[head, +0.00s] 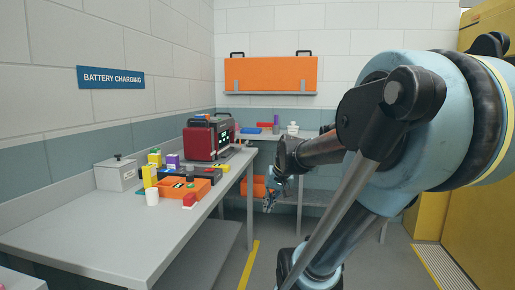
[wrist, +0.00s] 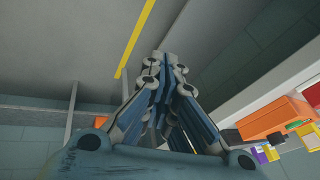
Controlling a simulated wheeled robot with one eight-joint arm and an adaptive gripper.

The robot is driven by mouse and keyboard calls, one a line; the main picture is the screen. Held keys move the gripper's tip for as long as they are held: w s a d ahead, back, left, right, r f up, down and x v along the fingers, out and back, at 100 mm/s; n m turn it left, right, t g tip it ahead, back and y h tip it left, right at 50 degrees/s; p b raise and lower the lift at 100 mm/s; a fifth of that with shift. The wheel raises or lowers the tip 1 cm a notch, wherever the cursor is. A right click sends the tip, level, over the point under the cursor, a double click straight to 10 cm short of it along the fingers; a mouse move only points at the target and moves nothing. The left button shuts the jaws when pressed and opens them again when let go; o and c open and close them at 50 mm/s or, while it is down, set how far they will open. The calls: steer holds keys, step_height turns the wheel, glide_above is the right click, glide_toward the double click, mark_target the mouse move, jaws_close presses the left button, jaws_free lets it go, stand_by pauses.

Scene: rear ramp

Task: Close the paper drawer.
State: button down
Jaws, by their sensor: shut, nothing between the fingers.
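I cannot pick out a paper drawer for certain in either view. A dark red machine (head: 207,138) with a black handle and a lit front panel stands on the grey bench in the head view. No opened drawer can be made out on it. My gripper (head: 268,206) hangs low, to the right of the bench, in front of the lower part of the back wall. In the wrist view my gripper (wrist: 167,60) has its fingers together and empty, with floor behind it. An orange object (head: 258,187) sits low behind my gripper, partly hidden by it.
The grey bench (head: 90,240) runs along the left wall. It holds a grey box (head: 117,174), an orange tray (head: 181,195), a white cup (head: 152,197) and several small blocks. A back table and an orange wall case (head: 270,74) stand beyond. Floor with a yellow line (head: 249,265) is clear.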

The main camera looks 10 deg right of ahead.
steer(key=w+r+m+t+y, duration=0.15)
steer(key=w+r, duration=0.25)
steer(key=w, duration=0.8)
steer(key=w+r+m+t+y, duration=0.15)
steer(key=w+r, duration=0.25)
steer(key=w, duration=0.8)
steer(key=w+r+m+t+y, duration=0.15)
steer(key=w+r, duration=0.25)
steer(key=w, duration=0.7)
steer(key=w+d+f+m+t, duration=0.15)
steer(key=w+d, duration=0.25)
steer(key=w, duration=0.5)
steer(key=w+d+f+m+t, duration=0.1)
steer(key=w+d+m+t, duration=0.2)
steer(key=w, duration=0.6)
steer(key=w+d+f+m+t, duration=0.1)
steer(key=w+d+t, duration=0.1)
steer(key=w+d, duration=0.6)
steer(key=w+a+f, duration=0.2)
steer(key=w+a, duration=0.8)
steer(key=w, duration=0.1)
steer(key=shift+w+a+f, duration=0.15)
steer(key=shift+w+f, duration=0.1)
steer(key=shift+w, duration=0.1)
